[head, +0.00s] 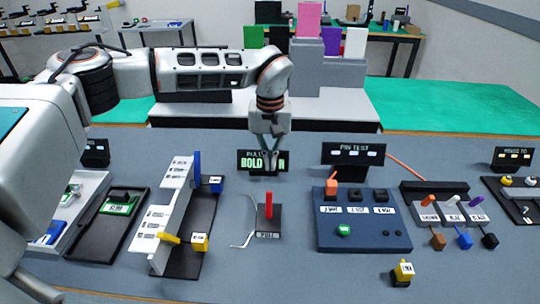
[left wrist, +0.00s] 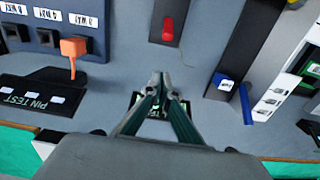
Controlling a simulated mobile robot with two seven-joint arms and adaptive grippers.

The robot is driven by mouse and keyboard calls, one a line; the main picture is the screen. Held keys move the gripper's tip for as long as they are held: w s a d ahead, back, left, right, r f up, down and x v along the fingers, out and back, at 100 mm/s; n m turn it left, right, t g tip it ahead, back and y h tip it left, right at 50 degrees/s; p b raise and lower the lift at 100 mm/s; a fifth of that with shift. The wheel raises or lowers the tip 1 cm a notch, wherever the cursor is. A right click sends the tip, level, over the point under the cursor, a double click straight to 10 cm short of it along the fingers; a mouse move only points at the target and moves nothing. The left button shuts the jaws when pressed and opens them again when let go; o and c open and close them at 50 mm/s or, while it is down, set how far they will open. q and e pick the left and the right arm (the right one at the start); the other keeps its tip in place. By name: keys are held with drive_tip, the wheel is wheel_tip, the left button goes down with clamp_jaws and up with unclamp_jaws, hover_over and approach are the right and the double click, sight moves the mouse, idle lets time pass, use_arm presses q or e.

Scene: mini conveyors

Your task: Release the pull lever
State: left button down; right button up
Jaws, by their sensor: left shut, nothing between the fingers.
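The pull lever has a red handle (head: 269,201) that stands up from a small dark base (head: 269,221) marked PULL in the head view. In the left wrist view, the red handle (left wrist: 168,28) is near the top, beyond my fingertips. My left gripper (head: 270,163) is shut and empty. In the head view it hangs behind the lever, in front of the display sign (head: 250,161), and is apart from the handle. In the left wrist view, its closed fingertips (left wrist: 158,78) partly cover the sign. My right gripper is not in view.
The table front is mostly clear.

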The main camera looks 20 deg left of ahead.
sight(269, 205)
use_arm(q)
drive_tip(key=shift+s+d+f+p, duration=0.15)
drive_tip(key=shift+s+f+p, duration=0.05)
drive_tip(key=shift+s+f, duration=0.5)
drive_tip(key=shift+s+d+f+p, duration=0.2)
drive_tip(key=shift+s+f, duration=0.3)
drive_tip(key=shift+f, duration=0.25)
drive_tip(key=shift+s+d+f+p, duration=0.15)
drive_tip(key=shift+s+f, duration=0.45)
drive_tip(key=shift+f, duration=0.15)
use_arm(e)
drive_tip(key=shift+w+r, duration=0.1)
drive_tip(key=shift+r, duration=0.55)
use_arm(q)
drive_tip(key=shift+r, duration=0.1)
